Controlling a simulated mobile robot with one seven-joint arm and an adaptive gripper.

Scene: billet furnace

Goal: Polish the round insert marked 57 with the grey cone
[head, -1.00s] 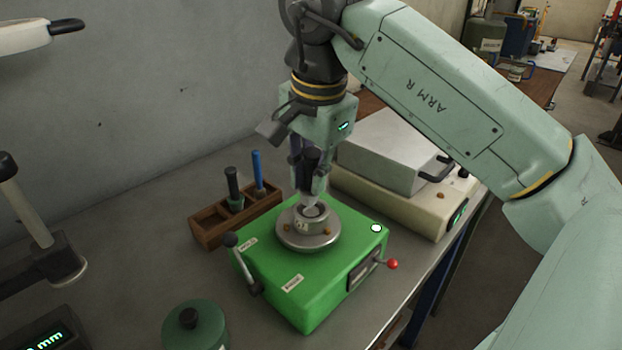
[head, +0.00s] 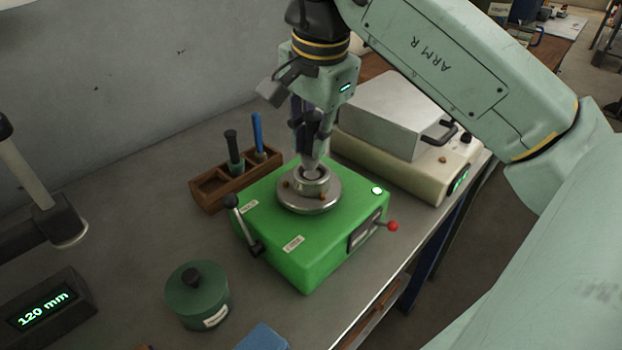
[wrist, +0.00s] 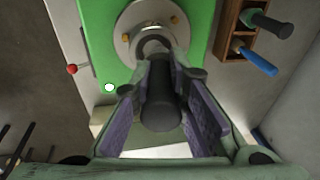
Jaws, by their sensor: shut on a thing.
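My gripper (head: 311,128) is shut on a tool with a dark handle (wrist: 161,100), held upright over the green machine (head: 298,252). The tool's grey cone end (head: 312,163) points down at the round metal insert (head: 309,182) in the middle of the machine's steel disc (head: 322,205). In the wrist view the cone's tip meets or hangs just above the insert (wrist: 152,33); I cannot tell which. The insert's mark is not readable here.
A lidded green pot (head: 197,300), a 120 mm display (head: 45,308) and a blue block (head: 263,337) are in front. A cream box unit (head: 395,165) stands right.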

